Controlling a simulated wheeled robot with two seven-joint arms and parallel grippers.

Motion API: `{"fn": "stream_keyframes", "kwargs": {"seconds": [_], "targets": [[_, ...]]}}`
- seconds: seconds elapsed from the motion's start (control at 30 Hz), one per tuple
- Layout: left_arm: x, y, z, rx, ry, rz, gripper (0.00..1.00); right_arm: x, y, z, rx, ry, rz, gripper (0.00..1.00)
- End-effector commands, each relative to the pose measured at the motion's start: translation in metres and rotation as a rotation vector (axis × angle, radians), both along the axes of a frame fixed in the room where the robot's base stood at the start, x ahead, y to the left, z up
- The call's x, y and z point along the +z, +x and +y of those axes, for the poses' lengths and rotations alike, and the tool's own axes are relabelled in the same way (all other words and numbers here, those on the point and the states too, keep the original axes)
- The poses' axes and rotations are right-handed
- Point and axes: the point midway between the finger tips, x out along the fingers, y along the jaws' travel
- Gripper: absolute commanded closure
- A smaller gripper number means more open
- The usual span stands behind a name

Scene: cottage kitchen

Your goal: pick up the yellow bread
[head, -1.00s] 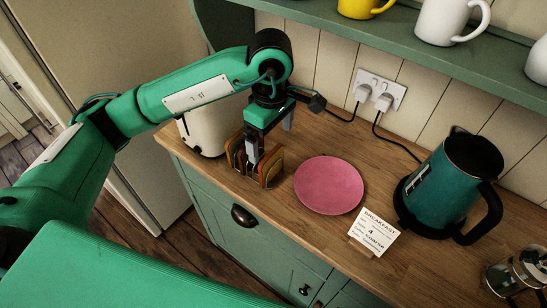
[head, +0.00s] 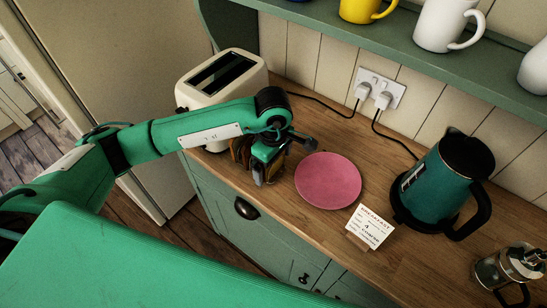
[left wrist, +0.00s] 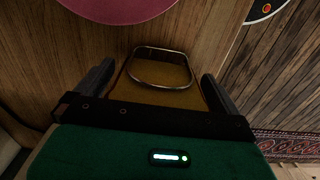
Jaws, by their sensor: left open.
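The yellow bread (left wrist: 165,98) is a mustard-coloured slab in the left wrist view. It stands behind a wire loop of the toast rack (left wrist: 188,72), between the two fingers of my left gripper (left wrist: 158,76). The fingers are open, one on each side of the bread, and I cannot tell whether they touch it. In the head view, my left gripper (head: 262,167) points down over the rack and hides most of it. Brown-orange bread (head: 239,149) shows just left of the gripper; the yellow slice cannot be picked out there. My right gripper is not in view.
A pink plate (head: 328,181) lies right of the gripper. A cream toaster (head: 224,85) stands behind my arm. A breakfast card (head: 369,228), a teal kettle (head: 440,185) and a glass press (head: 508,268) are farther right. A shelf with mugs (head: 445,25) hangs above.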

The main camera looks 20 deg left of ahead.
Motion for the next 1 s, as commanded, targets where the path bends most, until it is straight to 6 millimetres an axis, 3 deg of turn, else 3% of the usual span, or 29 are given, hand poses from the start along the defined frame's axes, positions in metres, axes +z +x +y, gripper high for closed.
{"fn": "stream_keyframes", "kwargs": {"seconds": [0.17,0.3,0.73,1.0], "targets": [[0.0,0.0,0.0,-0.001,0.0,-0.001,0.0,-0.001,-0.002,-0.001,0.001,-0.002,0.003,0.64],[0.0,0.0,0.0,-0.001,0.0,0.0,0.24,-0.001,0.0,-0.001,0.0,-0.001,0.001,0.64],[0.003,0.0,0.0,-0.001,0.0,-0.001,0.24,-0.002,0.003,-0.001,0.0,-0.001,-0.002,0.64],[0.033,0.001,0.0,-0.001,-0.001,-0.005,0.24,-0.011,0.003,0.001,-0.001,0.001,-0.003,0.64]]}}
